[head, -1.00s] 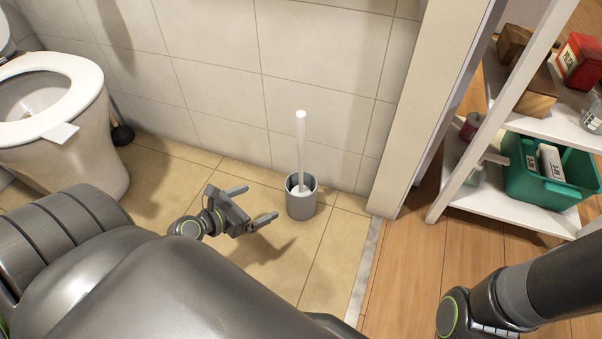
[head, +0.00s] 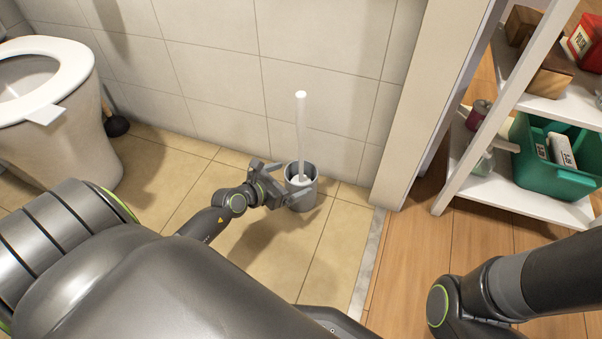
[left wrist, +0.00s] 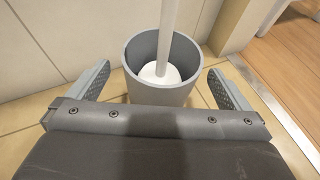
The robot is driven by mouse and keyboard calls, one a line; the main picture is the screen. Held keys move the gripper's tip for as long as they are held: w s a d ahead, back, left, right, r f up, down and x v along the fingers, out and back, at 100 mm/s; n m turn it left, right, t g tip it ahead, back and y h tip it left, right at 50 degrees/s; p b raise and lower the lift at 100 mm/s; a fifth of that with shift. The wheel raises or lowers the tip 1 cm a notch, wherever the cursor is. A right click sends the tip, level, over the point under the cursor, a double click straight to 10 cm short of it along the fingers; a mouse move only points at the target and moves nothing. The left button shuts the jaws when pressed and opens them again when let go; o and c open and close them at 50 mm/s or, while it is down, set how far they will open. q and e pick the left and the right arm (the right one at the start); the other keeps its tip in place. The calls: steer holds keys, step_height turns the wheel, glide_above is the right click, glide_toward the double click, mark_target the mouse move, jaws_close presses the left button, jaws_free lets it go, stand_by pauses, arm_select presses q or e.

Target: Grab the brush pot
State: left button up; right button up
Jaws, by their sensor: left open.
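The brush pot (head: 302,200) is a grey cylinder standing upright on the tiled floor near the wall. A white brush (head: 301,135) stands in it with its handle up. My left gripper (head: 283,184) is at the pot's left side in the head view. In the left wrist view the pot (left wrist: 150,92) sits between the two open fingers of my left gripper (left wrist: 160,88), with a gap at each side. The white brush (left wrist: 166,50) also shows there. My right arm shows at the lower right, but its gripper is out of view.
A toilet (head: 62,130) stands at the left, with a dark plunger (head: 116,124) beside it. The tiled wall (head: 215,85) is close behind the pot. A white shelf (head: 520,196) with a green bin (head: 560,183) stands at the right. Floor in front of the pot is clear.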

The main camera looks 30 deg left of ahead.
mark_target(299, 177)
arm_select(q)
steer(key=b+x, duration=0.1)
steer(key=x, duration=0.1)
steer(key=b+x, duration=0.2)
steer(key=shift+s+d+f, duration=0.1)
steer(key=shift+s+f, duration=0.05)
steer(key=shift+f, duration=0.1)
steer(key=shift+w+d, duration=0.1)
steer(key=shift+w, duration=0.45)
steer(key=c, duration=1.7)
steer(key=shift+r, duration=0.2)
steer(key=shift+c, duration=0.6)
